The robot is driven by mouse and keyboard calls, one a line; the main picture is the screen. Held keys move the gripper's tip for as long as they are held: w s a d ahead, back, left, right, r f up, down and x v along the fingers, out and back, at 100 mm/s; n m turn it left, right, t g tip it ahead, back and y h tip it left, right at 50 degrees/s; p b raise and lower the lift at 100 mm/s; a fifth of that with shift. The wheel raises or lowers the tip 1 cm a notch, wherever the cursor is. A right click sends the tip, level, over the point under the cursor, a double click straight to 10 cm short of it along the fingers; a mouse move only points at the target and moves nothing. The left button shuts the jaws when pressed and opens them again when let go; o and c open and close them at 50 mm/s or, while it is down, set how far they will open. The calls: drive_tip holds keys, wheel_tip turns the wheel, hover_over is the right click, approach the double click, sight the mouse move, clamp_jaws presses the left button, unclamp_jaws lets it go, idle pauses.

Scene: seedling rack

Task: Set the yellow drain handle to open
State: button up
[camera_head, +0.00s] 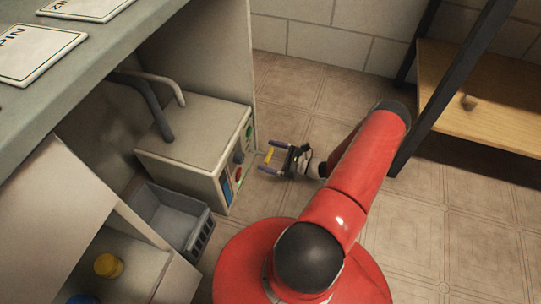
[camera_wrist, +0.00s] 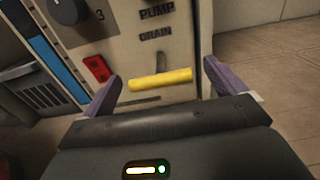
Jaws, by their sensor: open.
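The yellow drain handle (camera_wrist: 160,79) is a short bar on a grey stem, below the DRAIN label (camera_wrist: 156,33) on the front of the pump box. In the wrist view it lies nearly level, its right end slightly higher. It also shows in the head view (camera_head: 268,155), in front of the box's lower right side. My gripper (camera_wrist: 163,80) is open, with its two purple fingers on either side of the handle and gaps at both ends. In the head view my gripper (camera_head: 265,157) is low near the floor, facing the box.
The pump box (camera_head: 190,135) carries a red switch (camera_wrist: 97,68), a blue gauge strip (camera_wrist: 58,68) and a dark knob (camera_wrist: 68,10). A grey crate (camera_head: 170,215) stands to its left. A wooden shelf (camera_head: 490,90) with dark posts stands right. Tiled floor between is clear.

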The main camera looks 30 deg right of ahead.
drive_tip(key=v, duration=0.7)
drive_tip(key=shift+s+d, duration=0.2)
drive_tip(key=shift+s, duration=0.05)
drive_tip(key=w+a+r+n+g+h+p, duration=0.15)
drive_tip(key=a+r+n+g, duration=0.3)
drive_tip(key=r, duration=0.55)
drive_tip(key=a+r+n+g+p, duration=0.2)
drive_tip(key=a+r+n+g, duration=0.3)
drive_tip(key=r, duration=0.4)
drive_tip(key=a+r+n+g+p, duration=0.2)
drive_tip(key=a+r+n+g, duration=0.15)
drive_tip(key=r+n, duration=0.45)
drive_tip(key=s+a+r+n+t+h+p, duration=0.1)
drive_tip(key=s+a+r+n+h+p, duration=0.1)
drive_tip(key=r, duration=0.7)
drive_tip(key=s+a+r+n+t+h+p, duration=0.2)
drive_tip(key=s+a+r+n+h, duration=0.2)
drive_tip(key=s+r, duration=0.3)
drive_tip(key=s+a+r+n+t+h+p, duration=0.1)
drive_tip(key=s+a+r+n+h+p, duration=0.1)
drive_tip(key=r, duration=0.9)
drive_tip(key=s+a+n+h, duration=0.1)
drive_tip(key=s+a+n, duration=0.1)
drive_tip(key=n, duration=0.1)
drive_tip(key=shift+s+r, duration=0.2)
drive_tip(key=shift+s, duration=0.1)
